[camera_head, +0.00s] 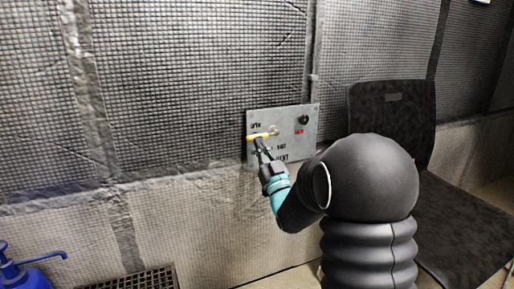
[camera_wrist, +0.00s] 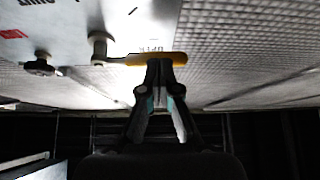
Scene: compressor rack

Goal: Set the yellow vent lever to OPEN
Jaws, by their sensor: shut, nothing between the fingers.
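The yellow vent lever (camera_head: 258,136) is on a grey panel (camera_head: 300,120) on the wall. In the head view it points left from its pivot (camera_head: 274,131), nearly level, just under a label that appears to read OPEN (camera_head: 255,125). My gripper (camera_head: 258,142) comes up from below, its tips at the lever's underside. In the wrist view, which appears upside down, the closed fingertips (camera_wrist: 160,66) meet the yellow handle (camera_wrist: 150,59) near its free end. Whether they press on it I cannot tell. The gripper is shut with nothing held. My gripper hides part of the lower lettering.
A dark knob (camera_head: 304,119) with a red label sits at the panel's upper right; it also shows in the wrist view (camera_wrist: 39,66). A black chair (camera_head: 395,110) stands right of the panel. A blue pump bottle (camera_head: 25,275) is at lower left. The wall left of the panel is clear.

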